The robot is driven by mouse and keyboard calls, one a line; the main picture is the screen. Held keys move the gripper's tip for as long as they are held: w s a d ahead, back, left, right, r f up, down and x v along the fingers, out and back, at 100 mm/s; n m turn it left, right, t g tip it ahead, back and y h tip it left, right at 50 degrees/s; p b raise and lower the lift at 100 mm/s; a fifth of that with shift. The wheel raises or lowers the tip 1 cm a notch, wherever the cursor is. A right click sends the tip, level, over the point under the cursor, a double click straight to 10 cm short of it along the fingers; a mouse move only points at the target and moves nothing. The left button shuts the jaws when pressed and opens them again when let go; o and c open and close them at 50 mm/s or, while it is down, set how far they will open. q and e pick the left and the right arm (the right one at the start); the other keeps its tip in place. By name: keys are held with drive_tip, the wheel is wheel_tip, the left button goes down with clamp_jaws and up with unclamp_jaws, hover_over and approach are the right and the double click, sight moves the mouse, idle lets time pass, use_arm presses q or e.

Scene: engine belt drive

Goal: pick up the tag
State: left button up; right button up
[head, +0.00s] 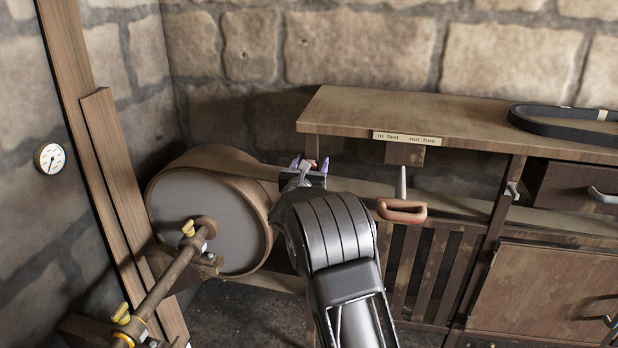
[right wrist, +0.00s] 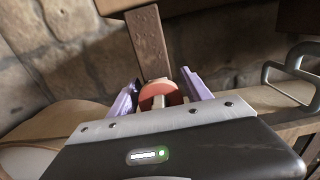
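A small round orange-red piece (right wrist: 174,92), which looks like the tag, shows in the right wrist view in front of an upright brown wooden post. A pale strip crosses its lower middle. My right gripper (right wrist: 162,92) has its two purple fingers apart, one on each side of the piece. I cannot tell whether either finger touches it. In the head view my right gripper (head: 311,164) is by the bench's left end, beside the big drum, and it hides most of what lies between its fingers. My left gripper is not in view.
A wide belt runs from the grey-faced drum (head: 208,222) to the right under the bench (head: 350,108). A lever with a red-brown handle (head: 402,210) hangs below the label strip (head: 407,138). A black belt (head: 560,125) lies on the bench top.

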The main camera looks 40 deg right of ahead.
drive_tip(key=c, duration=1.1)
drive_tip(key=shift+o, duration=0.2)
drive_tip(key=shift+r, duration=0.15)
drive_tip(key=shift+r+b, duration=0.15)
drive_tip(key=shift+b, duration=0.15)
drive_tip(key=b+v, duration=0.2)
drive_tip(key=v, duration=1.6)
drive_tip(key=shift+w+r, duration=0.1)
